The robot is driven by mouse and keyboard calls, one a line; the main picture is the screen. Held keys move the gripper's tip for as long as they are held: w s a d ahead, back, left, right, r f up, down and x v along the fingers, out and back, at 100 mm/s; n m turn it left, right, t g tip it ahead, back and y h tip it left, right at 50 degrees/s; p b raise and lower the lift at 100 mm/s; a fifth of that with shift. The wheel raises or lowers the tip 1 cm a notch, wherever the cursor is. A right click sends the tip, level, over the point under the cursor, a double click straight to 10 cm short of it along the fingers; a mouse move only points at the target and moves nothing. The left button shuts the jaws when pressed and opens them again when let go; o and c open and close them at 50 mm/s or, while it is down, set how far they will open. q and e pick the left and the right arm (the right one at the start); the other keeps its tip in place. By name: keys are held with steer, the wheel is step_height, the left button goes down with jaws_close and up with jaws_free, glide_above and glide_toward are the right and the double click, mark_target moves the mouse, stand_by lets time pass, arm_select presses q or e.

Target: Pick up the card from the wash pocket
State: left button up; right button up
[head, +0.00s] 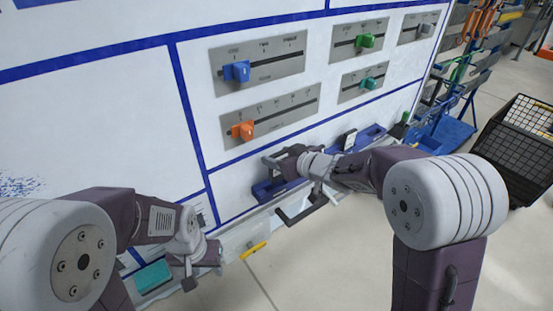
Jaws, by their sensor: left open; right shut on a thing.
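A flat teal piece (152,276), possibly the card, shows at the lower left beside my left gripper. No label on it can be read, so I cannot tell whether it is the card or which pocket is the wash pocket. My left gripper (202,270) points down, open, just right of the teal piece and apart from it. My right gripper (283,165) is at the board's lower edge by the blue ledge. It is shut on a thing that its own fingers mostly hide.
The white board has blue lines and slider plates with a blue knob (237,71), an orange knob (243,131) and green ones. A blue ledge (262,192) runs along its bottom. A yellow strip (253,249) lies low between my arms. A black crate (515,150) stands right.

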steer(key=s+d+b, duration=0.4)
steer(key=s+d, duration=0.7)
steer(key=s, duration=0.4)
